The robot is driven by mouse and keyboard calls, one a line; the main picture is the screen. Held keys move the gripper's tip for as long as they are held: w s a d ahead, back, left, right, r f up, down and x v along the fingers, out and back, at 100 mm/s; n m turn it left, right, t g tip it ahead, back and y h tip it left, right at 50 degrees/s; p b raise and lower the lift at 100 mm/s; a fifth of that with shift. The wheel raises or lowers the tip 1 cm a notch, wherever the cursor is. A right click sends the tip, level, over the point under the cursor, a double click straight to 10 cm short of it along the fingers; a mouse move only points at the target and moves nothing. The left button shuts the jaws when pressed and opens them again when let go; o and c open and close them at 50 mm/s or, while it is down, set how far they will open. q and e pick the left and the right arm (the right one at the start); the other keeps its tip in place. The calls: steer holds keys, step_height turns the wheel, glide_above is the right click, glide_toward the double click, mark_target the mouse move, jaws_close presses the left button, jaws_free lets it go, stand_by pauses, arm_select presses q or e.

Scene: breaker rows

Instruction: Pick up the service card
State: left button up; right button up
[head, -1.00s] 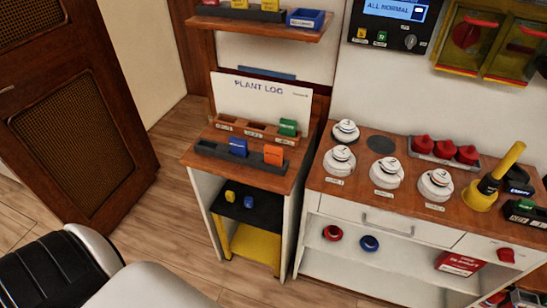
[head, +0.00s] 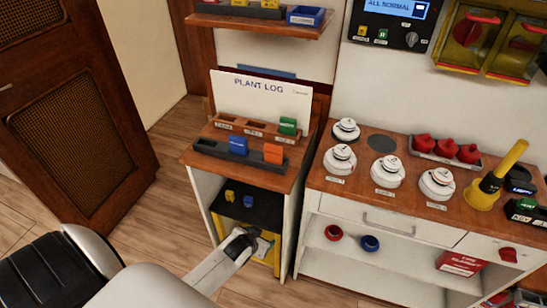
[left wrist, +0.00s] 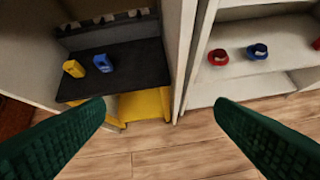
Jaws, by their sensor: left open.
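I cannot tell which piece is the service card, as the labels are too small to read. A blue card (head: 238,145) and an orange card (head: 272,153) stand in the dark front rack below the Plant Log board. A green card (head: 288,126) stands in the right slot of the wooden rack behind. My left gripper (head: 262,246) is low in front of the Plant Log cabinet, below the cards and apart from them. In the left wrist view its two green fingers (left wrist: 160,112) are wide apart with nothing between them. My right gripper is not in view.
A small yellow piece (head: 230,196) and a small blue piece (head: 248,201) stand on the black shelf (left wrist: 130,70), above a yellow stand (left wrist: 143,104). The counter (head: 330,180) at right holds several white round devices. The floor before the cabinet is clear.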

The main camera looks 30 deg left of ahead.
arm_select(q)
steer(key=w+a+r+n+t, duration=0.1)
steer(key=w+r, duration=0.2)
steer(key=r, duration=0.4)
steer(key=w+a+r+t, duration=0.1)
steer(key=w+r+t, duration=0.15)
steer(key=r, duration=0.45)
steer(key=t+y, duration=0.1)
steer(key=t, duration=0.1)
glide_toward(273, 147)
steer(key=shift+n+g+y, duration=0.25)
steer(key=shift+n+y, duration=0.05)
steer(key=shift+n, duration=0.2)
steer(key=shift+p+x, duration=0.9)
steer(key=shift+x, duration=3.9)
steer(key=shift+w+d+f, duration=0.1)
steer(key=shift+w, duration=0.45)
steer(key=shift+c, duration=0.4)
steer(key=c, duration=1)
